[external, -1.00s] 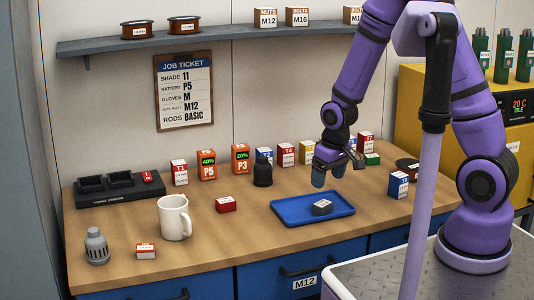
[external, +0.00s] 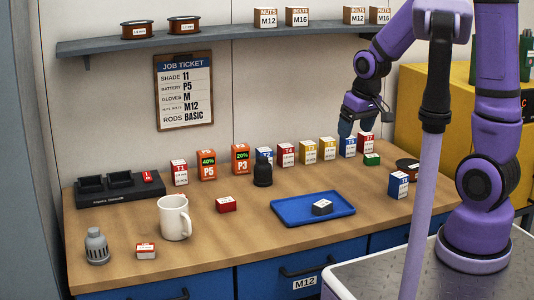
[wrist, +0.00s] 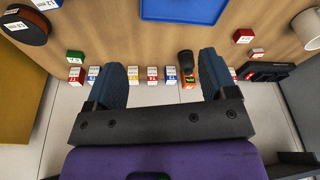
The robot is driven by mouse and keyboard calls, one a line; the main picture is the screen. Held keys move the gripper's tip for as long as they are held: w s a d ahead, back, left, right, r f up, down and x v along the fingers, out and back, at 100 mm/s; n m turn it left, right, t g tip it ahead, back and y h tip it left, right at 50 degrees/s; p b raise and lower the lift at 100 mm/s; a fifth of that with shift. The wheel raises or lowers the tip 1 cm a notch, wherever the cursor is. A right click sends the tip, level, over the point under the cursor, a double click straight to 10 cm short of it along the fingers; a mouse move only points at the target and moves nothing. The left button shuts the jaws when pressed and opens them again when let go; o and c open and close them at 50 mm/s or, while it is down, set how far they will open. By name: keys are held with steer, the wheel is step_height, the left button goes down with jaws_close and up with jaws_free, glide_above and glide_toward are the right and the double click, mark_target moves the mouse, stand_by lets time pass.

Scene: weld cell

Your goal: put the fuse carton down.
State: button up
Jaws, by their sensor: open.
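A small dark grey carton (external: 322,207) with a pale label lies in the right part of the blue tray (external: 288,219). Its label is too small to read, so I cannot tell for sure that it is the fuse carton. My gripper (external: 347,126) is open above the back of the bench, apart from the tray. In the wrist view my gripper (wrist: 159,78) has its two blue fingers wide apart with nothing between them.
A row of labelled boxes, including a red one (external: 286,154), stands along the back wall below my gripper. A red carton (external: 226,204), white mug (external: 174,217), dark cylinder (external: 263,172), green carton (external: 372,159) and blue box (external: 398,184) stand around the tray.

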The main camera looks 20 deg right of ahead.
steer(key=s+d+r+m+t, duration=0.1)
steer(key=s+d+r, duration=0.5)
steer(key=s+r, duration=0.1)
steer(key=s+d+r+m+t+h, duration=0.1)
steer(key=s+d+r+m, duration=0.1)
steer(key=s+d+r, duration=0.4)
steer(key=s+r, duration=0.2)
steer(key=s, duration=0.2)
steer(key=shift+d+r+t, duration=0.3)
steer(key=shift+o, duration=0.5)
steer(key=shift+w, duration=0.1)
steer(key=shift+w, duration=0.1)
